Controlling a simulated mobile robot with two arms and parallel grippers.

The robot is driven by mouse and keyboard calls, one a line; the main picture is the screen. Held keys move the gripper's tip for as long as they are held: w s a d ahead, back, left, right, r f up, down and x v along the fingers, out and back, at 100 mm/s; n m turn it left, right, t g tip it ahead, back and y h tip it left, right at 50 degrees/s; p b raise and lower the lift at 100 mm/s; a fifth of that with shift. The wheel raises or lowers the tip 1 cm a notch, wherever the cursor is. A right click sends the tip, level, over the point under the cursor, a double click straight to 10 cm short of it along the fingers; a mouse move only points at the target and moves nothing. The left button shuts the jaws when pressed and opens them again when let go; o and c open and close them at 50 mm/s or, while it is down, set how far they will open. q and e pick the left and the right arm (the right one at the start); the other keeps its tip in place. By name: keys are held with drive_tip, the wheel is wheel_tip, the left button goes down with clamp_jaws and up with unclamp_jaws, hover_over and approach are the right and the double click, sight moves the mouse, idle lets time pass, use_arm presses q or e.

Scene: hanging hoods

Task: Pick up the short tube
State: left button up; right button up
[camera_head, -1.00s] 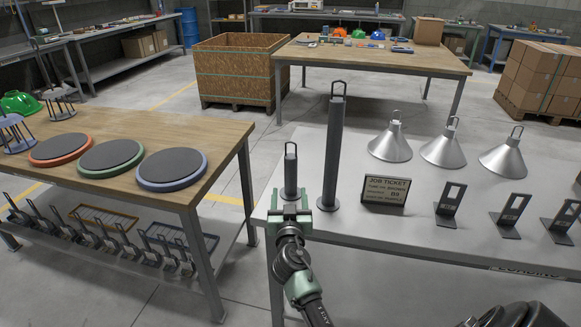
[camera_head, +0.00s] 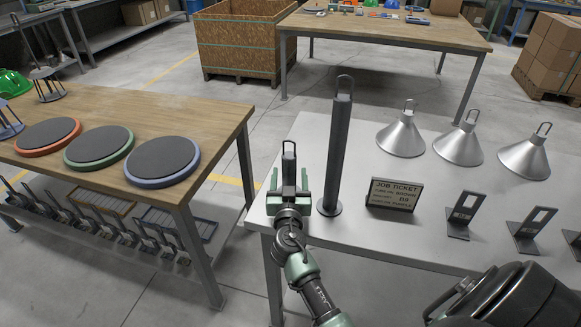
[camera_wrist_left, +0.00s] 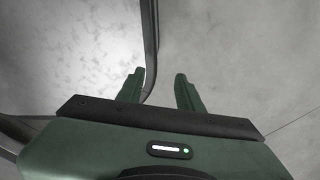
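The short tube (camera_head: 289,163) is a dark grey upright tube with a wire loop on top. It stands near the left edge of the grey table, and its lower part is hidden by my left gripper. My left gripper (camera_head: 289,181) is green and open, with its fingers to either side of the tube in the head view. The left wrist view shows the two fingers (camera_wrist_left: 157,90) apart. A dark curved bar there reaches down near the left finger; I cannot tell what it is. Whether the fingers touch the tube is unclear. My right gripper is not in view.
A tall dark tube (camera_head: 338,150) stands close to the right of my left gripper. The job ticket sign (camera_head: 394,195), metal cone hoods (camera_head: 402,136) and slotted brackets (camera_head: 463,215) are further right. A wooden table with round pads (camera_head: 163,162) stands left, across a gap.

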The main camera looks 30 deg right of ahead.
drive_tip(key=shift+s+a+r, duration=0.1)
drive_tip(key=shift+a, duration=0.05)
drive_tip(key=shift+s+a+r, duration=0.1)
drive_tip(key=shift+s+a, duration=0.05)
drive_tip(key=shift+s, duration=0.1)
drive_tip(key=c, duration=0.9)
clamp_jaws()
use_arm(q)
drive_tip(key=shift+s+a+f, duration=0.1)
drive_tip(key=shift+s+a, duration=0.75)
drive_tip(key=shift+s, duration=0.2)
